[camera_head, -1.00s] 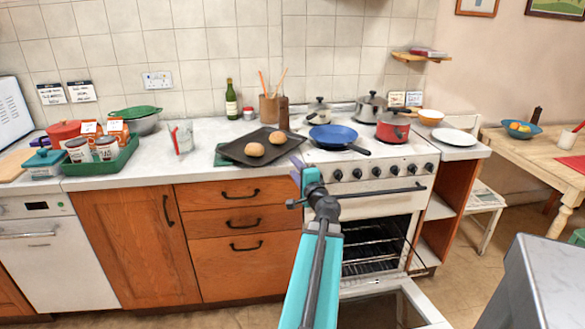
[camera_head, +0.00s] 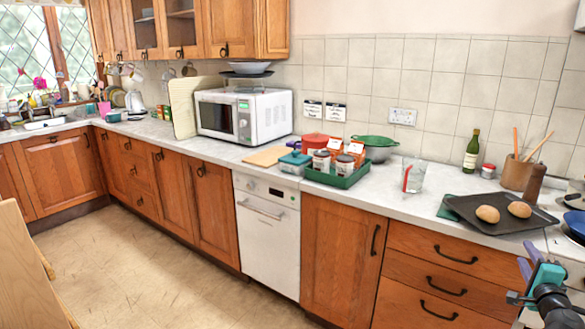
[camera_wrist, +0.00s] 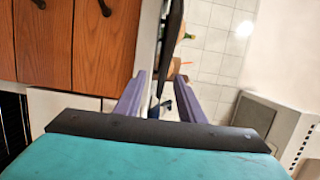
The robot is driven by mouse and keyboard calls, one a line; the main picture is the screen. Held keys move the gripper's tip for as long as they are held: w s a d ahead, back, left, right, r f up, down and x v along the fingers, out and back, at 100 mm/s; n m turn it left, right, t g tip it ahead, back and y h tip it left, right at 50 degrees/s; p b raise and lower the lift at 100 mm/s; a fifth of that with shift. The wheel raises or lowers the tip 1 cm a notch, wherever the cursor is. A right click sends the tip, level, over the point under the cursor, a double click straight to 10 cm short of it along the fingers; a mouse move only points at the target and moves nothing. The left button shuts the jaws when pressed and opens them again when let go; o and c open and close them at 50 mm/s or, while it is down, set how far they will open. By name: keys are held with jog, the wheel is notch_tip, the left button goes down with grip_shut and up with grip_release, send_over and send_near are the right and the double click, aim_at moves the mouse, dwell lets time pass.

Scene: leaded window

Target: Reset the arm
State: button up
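My gripper (camera_head: 525,270) is at the lower right of the head view, in front of the wooden drawers and below the counter's front edge. In the wrist view my gripper (camera_wrist: 159,90) shows two purple fingers standing apart, with nothing held between them. The wrist view is turned on its side. Beyond the fingers it shows the counter edge, tiles and part of the cookware. Most of my arm lies outside the head view.
A black tray (camera_head: 470,213) with two buns rests on the worktop. A glass (camera_head: 413,176), a green tray (camera_head: 343,180) of jars and packets, and a microwave (camera_head: 243,116) stand farther left. The floor (camera_head: 150,270) at left is clear. A wooden piece (camera_head: 25,275) stands lower left.

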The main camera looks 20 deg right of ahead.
jog(key=w+a+f+n+y, duration=0.6)
jog(key=w+a+f+y, duration=0.2)
jog(key=w+a+f, duration=0.8)
jog(key=w+a+f+n+g+y+p, duration=0.1)
jog(key=w+a+f+n+g+y, duration=0.15)
jog(key=a+f, duration=0.7)
jog(key=w+a+f+n+g+y+p, duration=0.1)
jog(key=w+a+f+n+g+y, duration=0.2)
jog(key=a+f, duration=0.7)
jog(key=s+a+f+n+g+y, duration=0.1)
jog(key=s+a+f+n+g, duration=0.2)
jog(key=a, duration=0.5)
jog(key=s+a+f+n+g+y, duration=0.1)
jog(key=s+a+f+n, duration=0.1)
jog(key=s+a+f, duration=0.45)
jog(key=a+f+n+g, duration=0.2)
jog(key=a+n, duration=0.1)
jog(key=a, duration=0.7)
jog(key=s+a+f+n+g+h+p, duration=0.1)
jog(key=s+a+f+n+g+h, duration=0.1)
jog(key=s, duration=0.7)
jog(key=s+a+f+n+g+h, duration=0.2)
jog(key=s+a+f+n+g, duration=0.2)
jog(key=s, duration=0.6)
jog(key=shift+s+a+f+g+p, duration=0.25)
jog(key=shift+a+f+g+p, duration=0.15)
jog(key=shift+a+f+g, duration=0.25)
